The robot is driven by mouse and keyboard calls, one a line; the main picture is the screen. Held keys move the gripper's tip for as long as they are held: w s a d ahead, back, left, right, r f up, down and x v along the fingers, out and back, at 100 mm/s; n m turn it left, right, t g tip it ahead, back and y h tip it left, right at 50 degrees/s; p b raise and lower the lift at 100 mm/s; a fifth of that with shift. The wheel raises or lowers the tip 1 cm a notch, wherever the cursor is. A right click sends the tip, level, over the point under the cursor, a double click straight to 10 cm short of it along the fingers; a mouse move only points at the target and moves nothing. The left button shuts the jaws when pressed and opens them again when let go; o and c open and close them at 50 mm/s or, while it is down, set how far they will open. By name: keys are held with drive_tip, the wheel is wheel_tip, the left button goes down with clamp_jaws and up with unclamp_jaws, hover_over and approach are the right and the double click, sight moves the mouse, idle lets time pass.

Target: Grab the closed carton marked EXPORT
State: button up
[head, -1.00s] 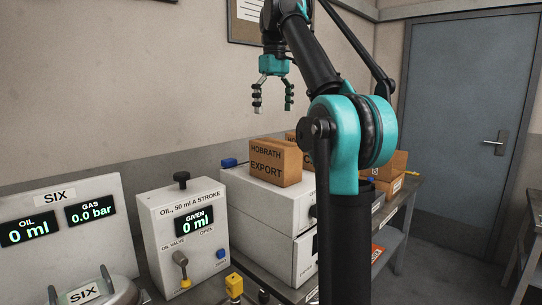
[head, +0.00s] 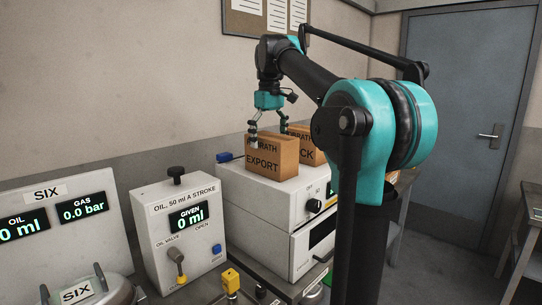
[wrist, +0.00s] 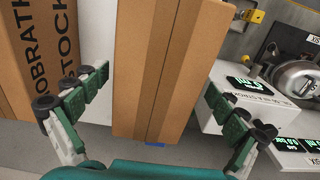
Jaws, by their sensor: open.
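The closed brown carton marked HOBRATH EXPORT (head: 268,160) stands on top of a white cabinet in the head view. In the wrist view the carton's taped top (wrist: 158,60) lies between the fingers. My gripper (head: 268,133) is open, right above the carton in the head view, with its fingers at the carton's upper edge. In the wrist view my gripper (wrist: 150,105) has one finger on each side of the carton, with gaps on both sides. A finger partly hides the word HOBRATH. A second carton, ending in OCK (head: 306,146), stands behind to the right.
The second carton, marked HOBRATH STOCK (wrist: 40,50), is close beside the left finger in the wrist view. The white cabinet (head: 258,190) bears both cartons. An oil dispenser (head: 180,225) stands to its left, and a blue door (head: 455,120) is at the right.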

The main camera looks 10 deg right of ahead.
sight(271, 156)
drive_tip(key=shift+s+d+f, duration=0.1)
drive_tip(key=shift+d+f, duration=0.05)
drive_tip(key=shift+f, duration=1.2)
drive_tip(key=shift+d+f, duration=0.1)
drive_tip(key=shift+f, duration=1.25)
drive_tip(key=shift+c, duration=0.4)
drive_tip(key=c, duration=1.6)
drive_tip(key=shift+r, duration=0.1)
